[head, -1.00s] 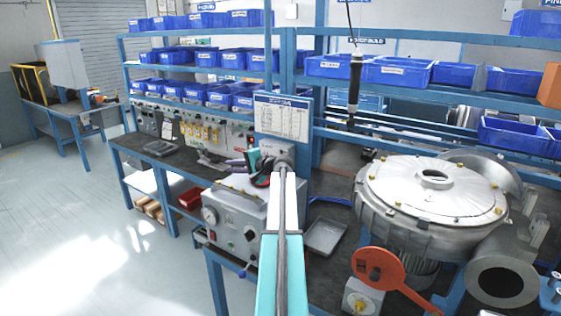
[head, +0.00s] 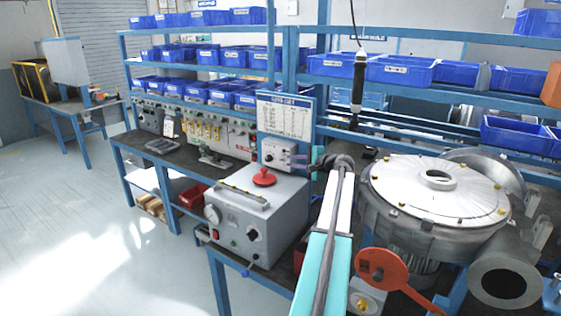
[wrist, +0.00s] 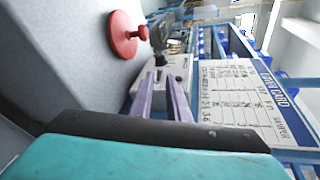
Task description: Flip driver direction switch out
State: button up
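The hanging driver (head: 357,85) is a dark, upright tool on a cord at the centre right of the head view. I cannot make out a direction switch on it. A small light-grey box (head: 283,153) with dark controls stands behind the large grey machine, below a printed card. In the wrist view, the small box (wrist: 183,68) has a dark knob (wrist: 158,61) just beyond my fingertips. I cannot tell which way any switch is set. My gripper (head: 300,161) has purple fingers pointing at this box. In the wrist view, my gripper (wrist: 161,76) is empty with a narrow gap between its fingers.
The large grey machine (head: 258,215) with a red knob (head: 264,177) stands left of my arm. The printed card (head: 284,118) is close to my fingers on the right in the wrist view. The round blower housing (head: 437,190) and a red paddle (head: 382,267) are to the right.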

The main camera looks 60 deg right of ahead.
aim_at(283, 160)
jog(key=shift+p+x, duration=1.3)
jog(key=shift+x, duration=1.5)
jog(key=shift+p+x, duration=0.35)
jog(key=shift+x, duration=0.6)
grip_shut()
